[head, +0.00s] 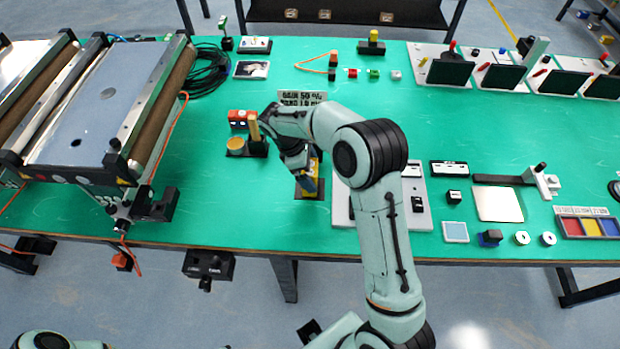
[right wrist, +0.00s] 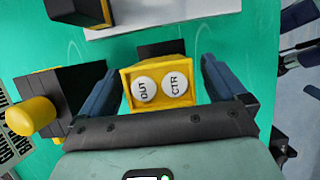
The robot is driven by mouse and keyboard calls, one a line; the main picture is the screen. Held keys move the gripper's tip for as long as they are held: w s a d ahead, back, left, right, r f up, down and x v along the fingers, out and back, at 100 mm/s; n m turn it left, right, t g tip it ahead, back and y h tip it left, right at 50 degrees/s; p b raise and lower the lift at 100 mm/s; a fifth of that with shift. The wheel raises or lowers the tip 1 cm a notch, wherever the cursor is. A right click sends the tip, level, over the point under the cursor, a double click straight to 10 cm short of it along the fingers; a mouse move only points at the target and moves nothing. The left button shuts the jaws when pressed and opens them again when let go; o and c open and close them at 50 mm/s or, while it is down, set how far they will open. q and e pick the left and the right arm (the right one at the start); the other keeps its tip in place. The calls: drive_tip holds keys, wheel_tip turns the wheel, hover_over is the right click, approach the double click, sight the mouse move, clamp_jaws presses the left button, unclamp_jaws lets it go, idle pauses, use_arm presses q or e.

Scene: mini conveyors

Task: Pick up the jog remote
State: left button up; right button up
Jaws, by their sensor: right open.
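The jog remote (right wrist: 160,86) looks like a small yellow box with two round white buttons marked OUT and CTR. In the right wrist view it lies between my right gripper's (right wrist: 160,72) two dark blue fingers, with a visible gap on each side. A dark block shows just beyond it. In the head view the yellow remote (head: 313,168) is mostly hidden under my right gripper (head: 305,180), near the middle of the green table. My right gripper is open and points down over it. My left gripper is not in view.
A black stand with a yellow knob (right wrist: 32,117) is close to the left in the wrist view. A grey panel (head: 420,215) lies just right of the gripper in the head view. A conveyor (head: 95,110) stands at the left. Green table is clear in front.

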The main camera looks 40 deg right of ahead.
drive_tip(key=c, duration=1.2)
drive_tip(key=shift+o, duration=0.2)
drive_tip(key=shift+r, duration=0.1)
